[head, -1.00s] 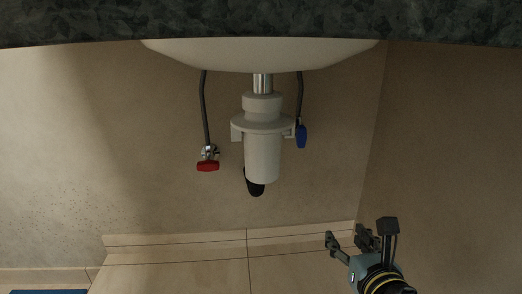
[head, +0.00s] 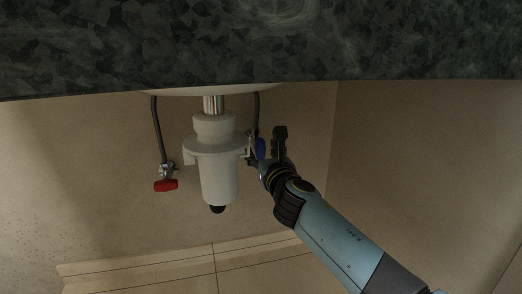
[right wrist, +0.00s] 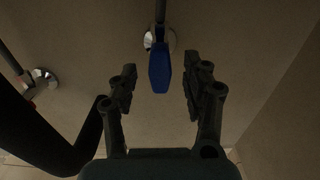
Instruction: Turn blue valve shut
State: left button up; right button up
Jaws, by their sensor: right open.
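The blue valve handle (head: 260,149) is on the wall right of the white drain trap, partly hidden by my right gripper (head: 265,150). In the right wrist view the blue handle (right wrist: 160,70) hangs down from its fitting, long side upright in the picture. My right gripper (right wrist: 158,90) is open, with one finger on each side of the handle's lower end and a visible gap to each. Whether the fingertips reach as deep as the handle is hard to tell. My left gripper is in no view.
The white drain trap (head: 218,170) stands close left of my right gripper. A red valve (head: 166,185) is farther left, on a dark hose. The dark countertop (head: 260,45) hangs above. The right side wall (head: 430,160) is near my arm; the floor below is clear.

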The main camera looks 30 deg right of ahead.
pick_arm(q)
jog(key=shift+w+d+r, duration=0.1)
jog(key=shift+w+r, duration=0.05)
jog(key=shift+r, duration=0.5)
pick_arm(e)
jog(key=shift+x, duration=0.9)
grip_shut()
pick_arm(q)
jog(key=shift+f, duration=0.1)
